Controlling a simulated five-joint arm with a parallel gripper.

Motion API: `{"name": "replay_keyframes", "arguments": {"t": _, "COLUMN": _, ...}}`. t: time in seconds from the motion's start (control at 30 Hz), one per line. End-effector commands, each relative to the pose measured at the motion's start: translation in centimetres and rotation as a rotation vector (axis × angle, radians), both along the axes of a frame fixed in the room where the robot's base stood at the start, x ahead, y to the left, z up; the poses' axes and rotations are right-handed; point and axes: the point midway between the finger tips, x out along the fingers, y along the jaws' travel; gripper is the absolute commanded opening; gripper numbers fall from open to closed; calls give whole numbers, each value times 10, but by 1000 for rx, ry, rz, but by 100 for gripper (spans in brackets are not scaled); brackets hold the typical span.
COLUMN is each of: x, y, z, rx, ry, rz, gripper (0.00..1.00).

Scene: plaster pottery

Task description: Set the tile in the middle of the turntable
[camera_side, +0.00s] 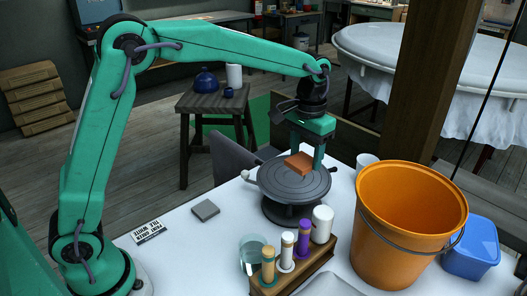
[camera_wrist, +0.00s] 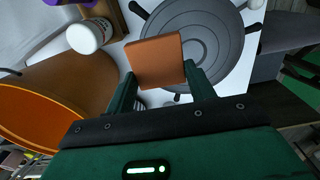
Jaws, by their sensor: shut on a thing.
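A flat orange-brown square tile (camera_side: 299,163) is held between the fingers of my gripper (camera_side: 306,156). The gripper is shut on the tile's edges, and both fingers show in the wrist view (camera_wrist: 160,83). The grey round turntable (camera_side: 285,185) stands on the white table, with short arms around its rim. The tile is over the turntable top; I cannot tell whether it touches. In the wrist view the tile (camera_wrist: 157,60) lies left of the centre of the turntable's rings (camera_wrist: 222,62) and covers part of the disc.
An orange bucket (camera_side: 400,240) stands right of the turntable, with a blue tub (camera_side: 471,250) beyond it. A wooden rack (camera_side: 290,272) of bottles and a glass jar (camera_side: 252,255) stand in front. A grey square (camera_side: 205,210) and a printed card (camera_side: 149,232) lie left.

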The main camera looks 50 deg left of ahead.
Motion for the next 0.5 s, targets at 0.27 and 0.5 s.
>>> {"name": "replay_keyframes", "arguments": {"t": 0.27, "x": 27, "y": 37, "z": -28, "rx": 0, "ry": 0, "rz": 2, "gripper": 30}}
{"name": "replay_keyframes", "arguments": {"t": 0.5, "x": 39, "y": 54, "z": -40, "rx": 0, "ry": 0, "rz": 1, "gripper": 30}}
